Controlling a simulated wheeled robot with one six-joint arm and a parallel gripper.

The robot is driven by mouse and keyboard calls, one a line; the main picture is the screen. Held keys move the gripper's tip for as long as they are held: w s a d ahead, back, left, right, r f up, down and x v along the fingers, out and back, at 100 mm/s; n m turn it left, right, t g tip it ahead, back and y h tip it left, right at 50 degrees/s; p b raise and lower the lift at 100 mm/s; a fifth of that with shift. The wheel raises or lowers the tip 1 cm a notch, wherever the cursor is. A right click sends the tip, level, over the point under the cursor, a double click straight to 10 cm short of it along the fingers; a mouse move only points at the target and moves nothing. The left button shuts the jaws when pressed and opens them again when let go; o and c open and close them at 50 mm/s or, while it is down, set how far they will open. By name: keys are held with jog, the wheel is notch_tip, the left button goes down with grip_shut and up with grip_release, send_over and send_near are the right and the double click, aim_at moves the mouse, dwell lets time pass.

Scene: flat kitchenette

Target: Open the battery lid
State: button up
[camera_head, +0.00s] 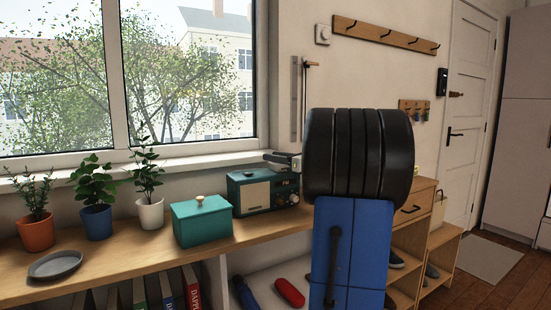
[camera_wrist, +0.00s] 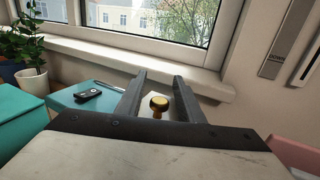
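A teal radio (camera_head: 250,181) with a pale front and dials stands on the wooden shelf below the window. Its teal top shows in the wrist view (camera_wrist: 62,100). My gripper (camera_head: 272,158) is over the right part of the radio in the head view. In the wrist view its two fingers (camera_wrist: 160,78) are spread, with a small brass knob (camera_wrist: 159,103) showing between them and a gap on each side. I cannot tell whether this knob belongs to the battery lid. The lid's outline is hidden.
A teal box (camera_head: 203,222) with a small knob stands left of the radio. Potted plants and a grey dish (camera_head: 55,265) stand further left. The window sill (camera_wrist: 110,52) is behind.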

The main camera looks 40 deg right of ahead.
jog(key=shift+c, duration=0.7)
grip_shut()
